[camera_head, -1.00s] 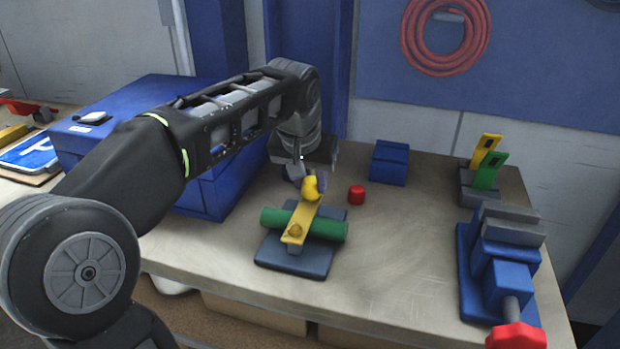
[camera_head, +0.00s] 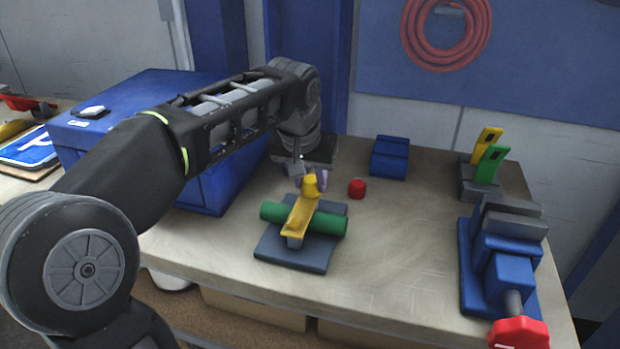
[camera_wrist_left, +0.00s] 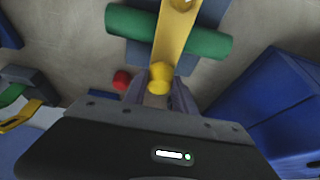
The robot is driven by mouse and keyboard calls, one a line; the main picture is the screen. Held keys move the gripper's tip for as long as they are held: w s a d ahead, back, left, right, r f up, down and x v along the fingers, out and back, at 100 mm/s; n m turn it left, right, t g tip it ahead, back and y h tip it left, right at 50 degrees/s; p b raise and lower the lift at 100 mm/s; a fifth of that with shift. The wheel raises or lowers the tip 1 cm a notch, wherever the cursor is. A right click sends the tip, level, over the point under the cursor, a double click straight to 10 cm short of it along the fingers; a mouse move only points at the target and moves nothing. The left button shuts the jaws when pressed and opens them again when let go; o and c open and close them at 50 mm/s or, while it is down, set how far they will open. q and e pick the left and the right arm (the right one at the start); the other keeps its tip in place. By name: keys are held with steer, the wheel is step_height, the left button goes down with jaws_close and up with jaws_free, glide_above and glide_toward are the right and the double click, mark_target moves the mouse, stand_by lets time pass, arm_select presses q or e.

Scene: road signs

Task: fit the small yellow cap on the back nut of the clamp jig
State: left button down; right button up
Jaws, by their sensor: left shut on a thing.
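The clamp jig has a dark blue-grey base plate (camera_head: 310,258), a green tube (camera_head: 328,224) lying across it, and a yellow strap (camera_head: 300,212) over the tube. My left gripper (camera_head: 311,182) is at the strap's back end, shut on the small yellow cap (camera_head: 310,186). In the left wrist view the cap (camera_wrist_left: 160,88) sits between the fingertips, close against the yellow strap (camera_wrist_left: 174,35) end. The back nut is hidden, and I cannot tell whether the cap touches it. My right gripper is not in view.
A red cap (camera_head: 356,188) stands just right of the gripper. A blue block (camera_head: 389,158) is behind it. A blue vise (camera_head: 505,265) and a stand with yellow and green tags (camera_head: 487,165) are on the right. A large blue box (camera_head: 120,110) stands left. The table's middle right is clear.

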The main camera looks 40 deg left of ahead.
arm_select(q)
steer(key=c, duration=0.9)
jaws_free()
steer(key=shift+v, duration=3.9)
